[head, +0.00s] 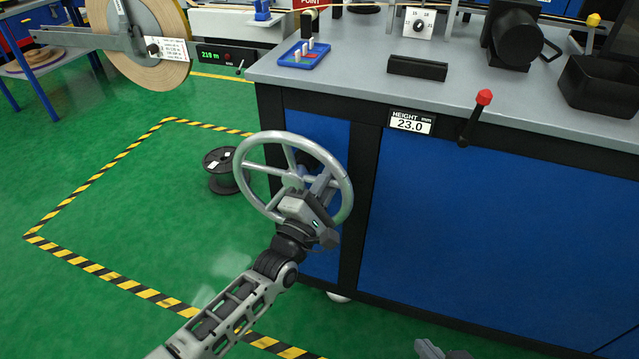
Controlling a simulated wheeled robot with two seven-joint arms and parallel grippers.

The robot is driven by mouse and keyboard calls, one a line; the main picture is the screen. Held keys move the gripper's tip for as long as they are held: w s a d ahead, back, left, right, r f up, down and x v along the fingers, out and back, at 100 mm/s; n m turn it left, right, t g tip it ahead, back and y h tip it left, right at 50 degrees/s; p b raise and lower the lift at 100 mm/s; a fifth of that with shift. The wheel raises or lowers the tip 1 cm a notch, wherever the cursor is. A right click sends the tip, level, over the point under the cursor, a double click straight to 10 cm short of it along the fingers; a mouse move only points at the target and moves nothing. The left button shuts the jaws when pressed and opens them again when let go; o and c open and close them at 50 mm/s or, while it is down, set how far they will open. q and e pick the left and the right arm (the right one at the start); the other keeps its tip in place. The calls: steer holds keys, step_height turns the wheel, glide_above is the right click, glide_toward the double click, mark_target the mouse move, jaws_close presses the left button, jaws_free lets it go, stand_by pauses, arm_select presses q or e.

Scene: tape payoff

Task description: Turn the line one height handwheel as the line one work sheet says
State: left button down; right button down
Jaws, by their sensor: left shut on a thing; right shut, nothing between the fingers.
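The grey spoked handwheel (247,143) stands in front of the blue bench, at its left end. My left gripper (322,184) is at the lower right part of the wheel and is shut on it. Whether the fingers hold the rim or a spoke is hard to tell, since the gripper covers that part. The height display (410,123) on the bench edge reads 23.0 mm. My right gripper (440,350) is only partly in view at the bottom edge, shut and away from the wheel. I see no sheet that I can identify as the work sheet.
A red-tipped lever (474,118) sticks out of the bench front, right of the display. A black spool (222,170) lies on the green floor behind the wheel. A large tape reel (140,62) hangs at upper left.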

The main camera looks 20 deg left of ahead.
arm_select(q)
steer(key=c, duration=1.5)
jaws_free()
arm_select(e)
steer(key=shift+d, duration=0.1)
